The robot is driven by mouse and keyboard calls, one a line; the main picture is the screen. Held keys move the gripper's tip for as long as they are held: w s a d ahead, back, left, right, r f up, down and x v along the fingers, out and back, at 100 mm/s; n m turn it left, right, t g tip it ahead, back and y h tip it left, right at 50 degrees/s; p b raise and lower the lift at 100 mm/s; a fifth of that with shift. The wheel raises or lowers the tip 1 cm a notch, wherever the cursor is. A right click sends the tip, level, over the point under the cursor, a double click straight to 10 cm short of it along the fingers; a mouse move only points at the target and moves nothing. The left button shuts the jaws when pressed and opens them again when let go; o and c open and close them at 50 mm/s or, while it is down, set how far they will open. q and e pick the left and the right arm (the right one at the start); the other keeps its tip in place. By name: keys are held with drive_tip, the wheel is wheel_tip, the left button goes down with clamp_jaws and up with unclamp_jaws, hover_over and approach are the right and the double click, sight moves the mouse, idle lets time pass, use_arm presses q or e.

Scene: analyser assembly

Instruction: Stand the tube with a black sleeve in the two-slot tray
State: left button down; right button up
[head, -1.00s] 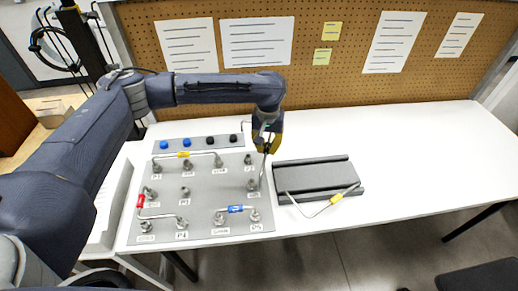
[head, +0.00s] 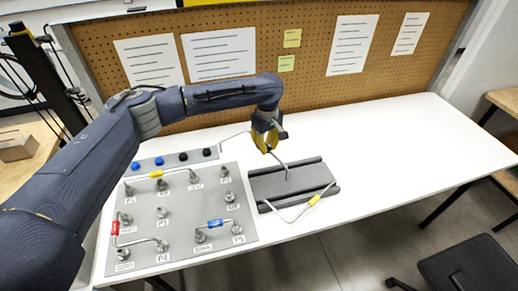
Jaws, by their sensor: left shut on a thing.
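My left gripper (head: 265,143) is shut on a thin bent metal tube (head: 279,160). One end of the tube reaches down over the dark grey tray (head: 262,187); I cannot tell whether it touches. The other end shows left of the gripper, above the table by the knob strip. The middle of the tube, where a sleeve would sit, is hidden by the gripper, so I cannot see a black sleeve. The tray has raised rails along its front and back. A tube with a yellow sleeve (head: 314,200) rests at the tray's front edge. My right gripper is not in view.
A grey panel (head: 185,227) with several fittings stands left of the tray. It carries tubes with yellow (head: 155,174), red (head: 115,228) and blue (head: 215,223) sleeves. A strip with blue and black knobs (head: 183,157) lies behind it. The table's right side is clear.

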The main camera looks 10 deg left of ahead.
use_arm(q)
drive_tip(key=w+d+n, duration=0.7)
drive_tip(key=d+n, duration=0.2)
drive_tip(key=d, duration=0.1)
drive_tip(key=shift+a+f, duration=0.2)
drive_tip(key=shift+f, duration=1.35)
drive_tip(key=shift+a+f, duration=0.2)
drive_tip(key=shift+f, duration=1.35)
drive_tip(key=shift+f, duration=1.3)
idle(0.9)
drive_tip(key=c, duration=1.4)
unclamp_jaws()
drive_tip(key=shift+w+r, duration=0.1)
drive_tip(key=shift+r, duration=0.05)
wheel_tip(320, 180, up, 12)
drive_tip(key=shift+d+f, duration=0.1)
